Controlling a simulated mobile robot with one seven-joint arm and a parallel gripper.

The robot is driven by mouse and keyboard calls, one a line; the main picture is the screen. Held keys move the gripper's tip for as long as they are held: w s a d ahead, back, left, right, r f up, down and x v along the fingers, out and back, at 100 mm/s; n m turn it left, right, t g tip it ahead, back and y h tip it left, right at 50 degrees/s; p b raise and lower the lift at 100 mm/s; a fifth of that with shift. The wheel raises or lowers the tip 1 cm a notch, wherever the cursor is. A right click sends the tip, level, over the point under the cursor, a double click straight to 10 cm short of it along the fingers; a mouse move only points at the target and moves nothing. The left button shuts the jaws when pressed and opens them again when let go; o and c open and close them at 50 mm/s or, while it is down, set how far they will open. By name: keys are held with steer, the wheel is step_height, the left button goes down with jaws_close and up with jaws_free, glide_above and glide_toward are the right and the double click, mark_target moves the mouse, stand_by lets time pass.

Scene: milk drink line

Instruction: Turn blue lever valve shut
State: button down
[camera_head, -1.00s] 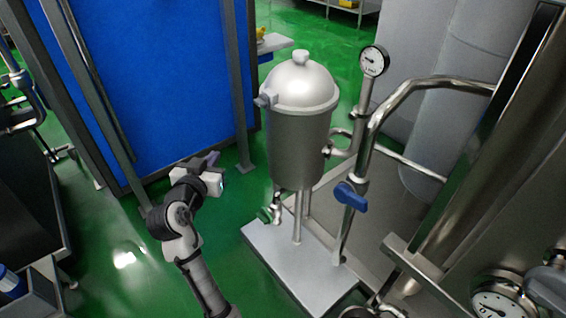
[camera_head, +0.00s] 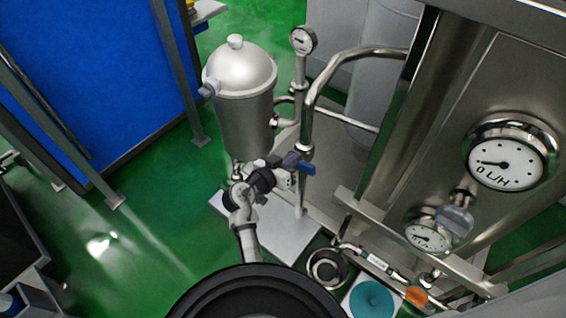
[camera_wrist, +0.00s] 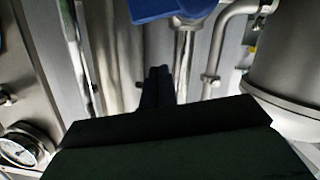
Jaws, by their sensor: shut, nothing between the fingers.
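The blue lever valve (camera_head: 307,168) sits on the vertical steel pipe beside the steel vessel. In the wrist view the blue lever (camera_wrist: 170,10) shows large at the top edge, partly cut off. My gripper (camera_head: 291,159) is at the valve, just left of the lever in the head view. In the wrist view my gripper (camera_wrist: 157,72) is shut and empty, its dark fingertips just below the lever. I cannot tell whether the fingers touch the lever.
The domed steel vessel (camera_head: 243,100) stands left of the pipe on a pale base plate (camera_head: 275,235). A pressure gauge (camera_head: 303,40) tops a nearby pipe. A steel panel with a large gauge (camera_head: 507,158) is at right. Open green floor (camera_head: 150,235) lies left.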

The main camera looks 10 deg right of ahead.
mark_target(301, 166)
steer(key=d+f, duration=0.1)
steer(key=w+d+f+p, duration=0.1)
steer(key=f, duration=0.1)
steer(key=shift+d+f, duration=0.25)
steer(key=shift+d, duration=0.15)
steer(key=shift+d+f, duration=0.1)
steer(key=shift+f, duration=0.45)
steer(key=shift+s+f, duration=0.1)
